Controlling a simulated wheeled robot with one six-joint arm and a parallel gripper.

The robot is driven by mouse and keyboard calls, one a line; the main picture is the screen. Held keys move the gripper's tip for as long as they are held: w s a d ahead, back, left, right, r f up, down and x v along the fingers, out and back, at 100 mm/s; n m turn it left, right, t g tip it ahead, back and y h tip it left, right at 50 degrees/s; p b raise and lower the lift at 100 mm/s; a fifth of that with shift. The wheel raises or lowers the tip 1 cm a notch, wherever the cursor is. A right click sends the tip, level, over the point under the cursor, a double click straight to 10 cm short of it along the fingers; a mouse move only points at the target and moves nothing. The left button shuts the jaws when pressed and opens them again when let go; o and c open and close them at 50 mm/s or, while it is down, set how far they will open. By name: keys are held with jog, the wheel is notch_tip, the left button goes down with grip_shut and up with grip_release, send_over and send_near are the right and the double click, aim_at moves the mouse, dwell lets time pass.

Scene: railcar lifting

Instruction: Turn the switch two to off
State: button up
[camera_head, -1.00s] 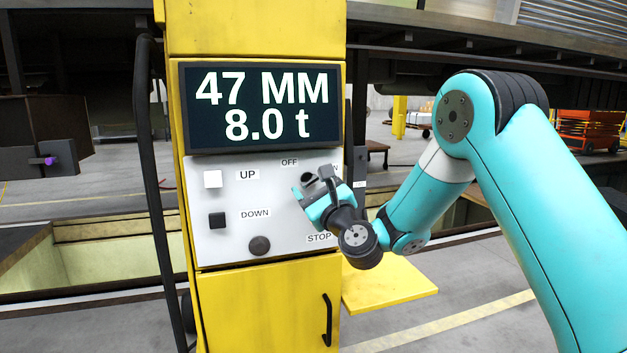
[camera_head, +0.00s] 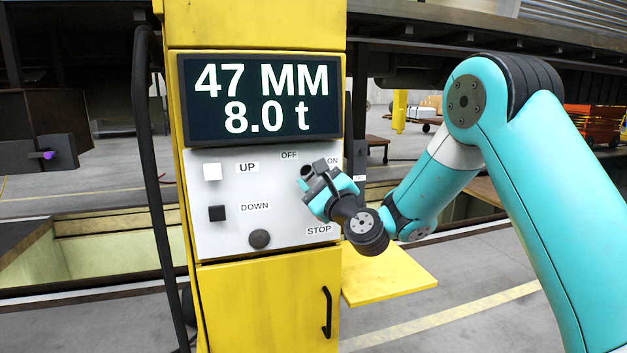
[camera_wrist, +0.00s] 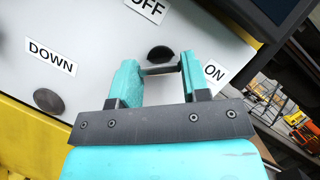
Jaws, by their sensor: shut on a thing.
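My gripper (camera_head: 322,186) is at the right side of the white control panel (camera_head: 235,239), between the OFF label (camera_head: 289,155) and the ON label (camera_head: 332,160). In the wrist view its two teal fingers (camera_wrist: 158,69) stand on either side of a dark switch knob (camera_wrist: 160,53) and are shut on it. Only a dark rounded part of the knob and a grey strip show between the fingers. The OFF label (camera_wrist: 146,8) lies above the knob in the wrist view, and the ON label (camera_wrist: 214,73) is to its right. The gripper hides most of the switch in the head view.
The panel also has a white UP button (camera_head: 212,172), a black DOWN button (camera_head: 217,213) and a round dark knob (camera_head: 259,239). The STOP label (camera_head: 318,230) is below my gripper. The display (camera_head: 260,98) above reads 47 MM and 8.0 t.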

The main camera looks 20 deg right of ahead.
jog(key=n+g, duration=0.1)
jog(key=n, duration=0.1)
jog(key=n+y, duration=0.1)
jog(key=n, duration=0.2)
jog(key=shift+d+r+n+g+p, duration=0.1)
jog(key=shift+r+n+g+p, duration=0.1)
jog(key=shift+n+g+p, duration=0.15)
jog(key=n+g+p, duration=0.1)
jog(key=n+g, duration=0.1)
jog(key=n, duration=0.3)
dwell(0.3)
jog(key=o, duration=0.9)
jog(key=b+v, duration=0.3)
jog(key=v, duration=0.5)
jog(key=b+v, duration=0.3)
jog(key=v, duration=0.6)
jog(key=shift+s+d+r+b, duration=0.15)
jog(key=shift+d+r+b, duration=0.1)
jog(key=shift+b, duration=0.1)
